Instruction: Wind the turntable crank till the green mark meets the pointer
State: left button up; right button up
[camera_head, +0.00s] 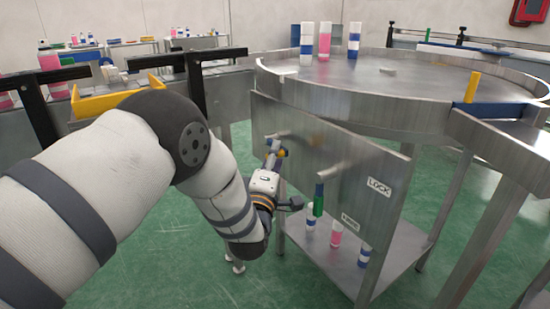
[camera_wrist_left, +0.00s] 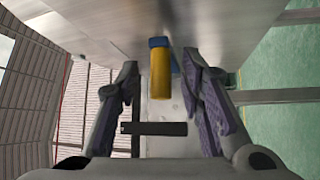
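The round metal turntable (camera_head: 350,82) stands at the upper right, with a yellow upright pointer (camera_head: 472,87) on a blue block at its rim. I cannot make out a green mark on it. On the slanted front panel (camera_head: 330,150) is a crank with a yellow grip and a blue part (camera_head: 277,151). My left gripper (camera_head: 271,163) is at this crank, its fingers partly hidden. In the left wrist view, the yellow grip (camera_wrist_left: 160,80) lies between the spread fingers of my left gripper (camera_wrist_left: 164,98), with gaps on both sides. My right gripper is not in view.
A yellow bin (camera_head: 105,98) stands left, behind my arm.

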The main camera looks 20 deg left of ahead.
pick_arm(q)
jog(key=shift+w, duration=0.45)
grip_shut()
jog(key=shift+r, duration=0.1)
